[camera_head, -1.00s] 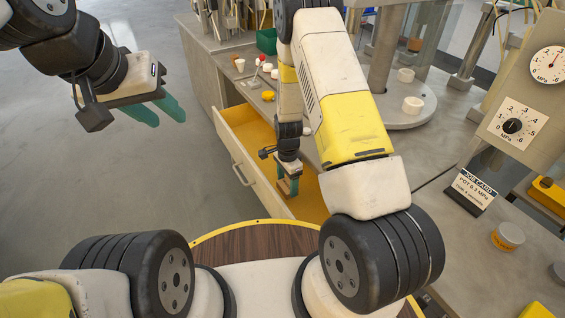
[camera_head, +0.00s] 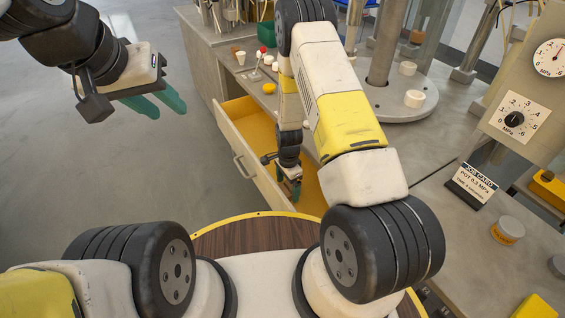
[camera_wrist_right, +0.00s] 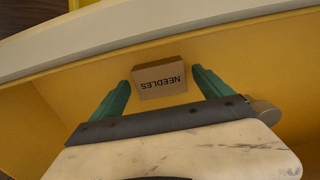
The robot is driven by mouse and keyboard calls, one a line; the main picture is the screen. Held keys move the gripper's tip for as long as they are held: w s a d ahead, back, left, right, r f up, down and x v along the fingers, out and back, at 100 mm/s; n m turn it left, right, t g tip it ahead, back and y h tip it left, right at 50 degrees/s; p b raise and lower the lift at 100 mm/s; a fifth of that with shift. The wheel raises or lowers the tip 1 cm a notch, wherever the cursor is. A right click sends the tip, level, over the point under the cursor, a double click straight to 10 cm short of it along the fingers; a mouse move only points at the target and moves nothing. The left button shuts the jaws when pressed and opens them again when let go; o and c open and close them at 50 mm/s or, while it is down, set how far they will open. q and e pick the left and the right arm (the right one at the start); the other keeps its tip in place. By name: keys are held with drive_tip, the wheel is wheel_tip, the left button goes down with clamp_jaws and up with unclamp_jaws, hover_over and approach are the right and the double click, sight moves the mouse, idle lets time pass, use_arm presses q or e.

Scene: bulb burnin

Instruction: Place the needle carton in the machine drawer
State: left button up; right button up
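The needle carton (camera_wrist_right: 160,80) is a small brown box with upside-down "NEEDLES" lettering in the right wrist view. It appears to be at the yellow drawer floor, near the drawer's pale front wall. The machine drawer (camera_head: 248,118) is pulled open, with a yellow inside and a cream front. My right gripper (camera_head: 290,187) reaches down into it. Its teal fingers stand on either side of the carton with a small gap at each side, so it looks open. The carton is not clear in the head view. My left gripper (camera_head: 164,104) is open and empty over the floor at the left.
The grey bench holds small cups (camera_head: 240,58), a yellow piece (camera_head: 269,88) and a green bin (camera_head: 265,36) behind the drawer. A job card (camera_head: 472,184), a lidded tin (camera_head: 508,230) and a gauge panel (camera_head: 520,115) are at the right.

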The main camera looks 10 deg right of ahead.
wheel_tip(320, 180, up, 12)
wheel_tip(320, 180, up, 11)
drive_tip(key=n+t+y, duration=0.1)
drive_tip(key=n, duration=0.1)
hover_over(287, 188)
drive_tip(key=s+r+n+t+y, duration=0.15)
drive_tip(key=s+r+n, duration=0.3)
drive_tip(key=r, duration=0.95)
drive_tip(key=s+d+r+n+t, duration=0.1)
drive_tip(key=s+r+n+t, duration=0.1)
drive_tip(key=s+r+n, duration=0.2)
drive_tip(key=s+d+r+n+t, duration=0.1)
drive_tip(key=s+d+r+n, duration=0.1)
drive_tip(key=s+r, duration=0.7)
drive_tip(key=s+n, duration=0.1)
drive_tip(key=s, duration=0.2)
drive_tip(key=shift+s+d+n+t, duration=0.25)
drive_tip(key=shift+s+n+t, duration=0.1)
